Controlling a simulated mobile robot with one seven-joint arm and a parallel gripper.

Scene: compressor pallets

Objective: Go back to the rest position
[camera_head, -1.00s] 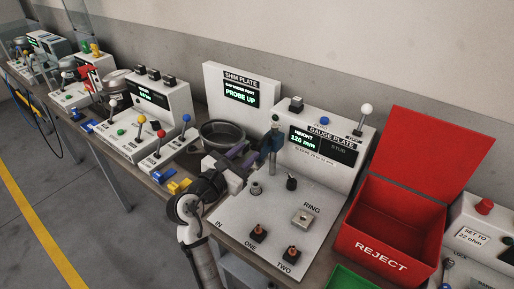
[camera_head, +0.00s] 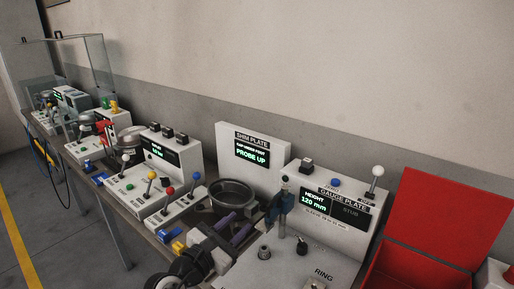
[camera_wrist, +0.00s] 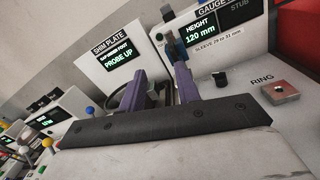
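My gripper (camera_head: 234,228) is at the lower middle of the head view, in front of the dark round pan (camera_head: 232,192) and left of the gauge plate station (camera_head: 345,212). Its two purple fingers stand apart with nothing seen between them. In the wrist view my gripper (camera_wrist: 158,80) also shows open and empty. The gauge probe (camera_wrist: 174,45) stands just beyond the right finger there. Most of my arm is cut off by the bottom edge of the head view.
The shim plate panel (camera_head: 252,158) reads PROBE UP behind the pan. An open red bin (camera_head: 440,230) stands at the right. A station with coloured levers (camera_head: 168,205) is at the left. Above the bench is bare wall.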

